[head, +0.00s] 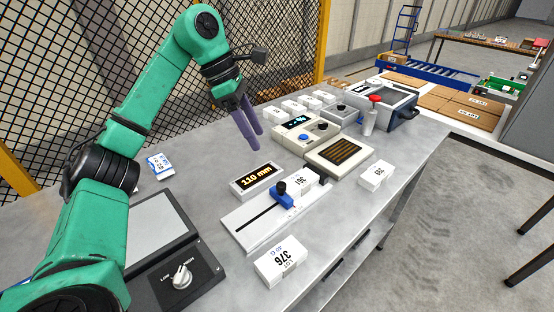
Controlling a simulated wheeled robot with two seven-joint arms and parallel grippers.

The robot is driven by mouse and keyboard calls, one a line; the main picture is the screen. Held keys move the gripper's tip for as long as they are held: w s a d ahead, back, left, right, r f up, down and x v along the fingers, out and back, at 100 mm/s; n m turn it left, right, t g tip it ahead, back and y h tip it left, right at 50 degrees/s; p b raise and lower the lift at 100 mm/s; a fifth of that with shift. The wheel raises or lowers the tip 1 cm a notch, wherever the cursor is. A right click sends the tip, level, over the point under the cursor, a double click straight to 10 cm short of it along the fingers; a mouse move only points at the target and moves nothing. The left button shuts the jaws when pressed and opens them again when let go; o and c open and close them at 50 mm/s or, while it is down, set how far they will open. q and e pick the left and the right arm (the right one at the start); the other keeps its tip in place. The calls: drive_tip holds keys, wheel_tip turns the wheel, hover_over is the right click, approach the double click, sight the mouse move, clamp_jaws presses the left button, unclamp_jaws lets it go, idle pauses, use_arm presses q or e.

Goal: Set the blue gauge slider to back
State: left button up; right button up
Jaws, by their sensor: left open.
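The blue gauge slider (283,199) has a black knob on top. It sits on a white slotted track plate (248,226), near the upper right end of the slot. A display (257,177) behind the track reads 110 mm. My left gripper (250,143) hangs above the table behind the display, fingers pointing down. It is open and empty, clear of the slider. My right gripper is not in view.
A box labelled 376 (281,262) lies in front of the track. A black device with a dial (181,277) stands at left. A box with a brown grille (341,151) stands to the right.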

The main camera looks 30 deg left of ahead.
use_arm(q)
approach(281, 184)
drive_tip(key=x, duration=0.4)
drive_tip(key=shift+f, duration=0.25)
drive_tip(key=x, duration=0.3)
drive_tip(key=shift+w+d+f, duration=0.1)
drive_tip(key=shift+w, duration=0.05)
drive_tip(key=shift+d+f, duration=0.2)
drive_tip(key=shift+f, duration=0.15)
clamp_jaws()
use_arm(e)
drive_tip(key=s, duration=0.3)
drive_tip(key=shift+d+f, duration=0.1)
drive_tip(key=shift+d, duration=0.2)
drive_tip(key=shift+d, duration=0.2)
